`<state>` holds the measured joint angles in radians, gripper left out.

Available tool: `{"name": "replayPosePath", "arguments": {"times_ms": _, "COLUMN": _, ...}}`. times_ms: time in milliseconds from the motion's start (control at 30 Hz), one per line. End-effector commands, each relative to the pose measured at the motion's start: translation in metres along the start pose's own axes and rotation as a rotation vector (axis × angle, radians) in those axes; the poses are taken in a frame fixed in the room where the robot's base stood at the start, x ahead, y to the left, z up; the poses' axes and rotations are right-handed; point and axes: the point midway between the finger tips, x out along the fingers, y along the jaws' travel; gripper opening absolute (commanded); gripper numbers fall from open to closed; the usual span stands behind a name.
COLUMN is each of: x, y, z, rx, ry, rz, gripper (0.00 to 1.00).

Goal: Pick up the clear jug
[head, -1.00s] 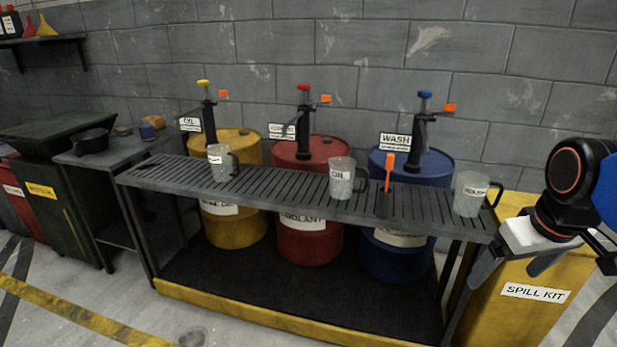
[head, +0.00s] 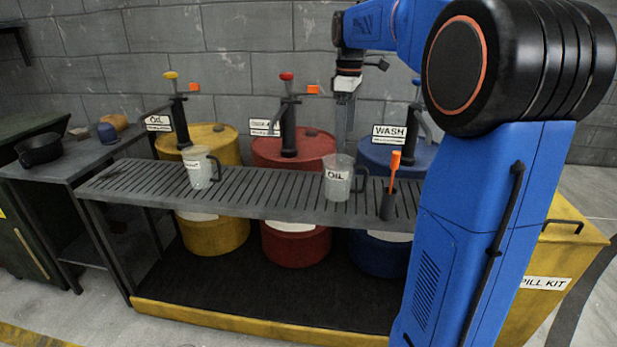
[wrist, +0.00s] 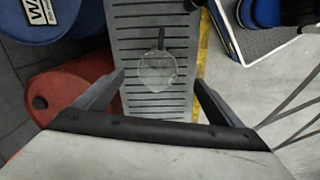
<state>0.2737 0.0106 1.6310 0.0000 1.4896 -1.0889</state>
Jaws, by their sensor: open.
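A clear jug labelled OIL (head: 338,180) stands upright on the slatted bench, its handle to the right. In the wrist view a clear jug (wrist: 157,69) is seen from above, with its handle toward the top. My gripper (head: 345,146) points down above the OIL jug in the head view. In the wrist view its fingers (wrist: 160,78) are open and spread on either side of the jug, with nothing held. Another clear jug (head: 198,170) stands further left; its label is hard to read.
The slatted bench (head: 265,190) carries an orange-handled tool in a dark holder (head: 387,207), close right of the OIL jug. Behind it stand yellow (head: 225,147), red (head: 310,152) and blue (head: 375,160) drums with pumps. A yellow spill kit box (head: 565,240) is at right.

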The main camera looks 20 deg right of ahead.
Motion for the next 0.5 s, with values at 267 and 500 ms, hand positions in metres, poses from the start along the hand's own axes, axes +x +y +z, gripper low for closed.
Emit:
{"name": "replayPosePath", "arguments": {"times_ms": 267, "x": 0.015, "y": 0.01, "z": 0.0, "rx": -0.023, "ry": -0.006, "rz": -0.012, "gripper": 0.9}}
{"name": "replayPosePath", "arguments": {"times_ms": 500, "x": 0.058, "y": 0.009, "z": 0.0, "rx": -0.023, "ry": -0.006, "rz": -0.013, "gripper": 0.9}}
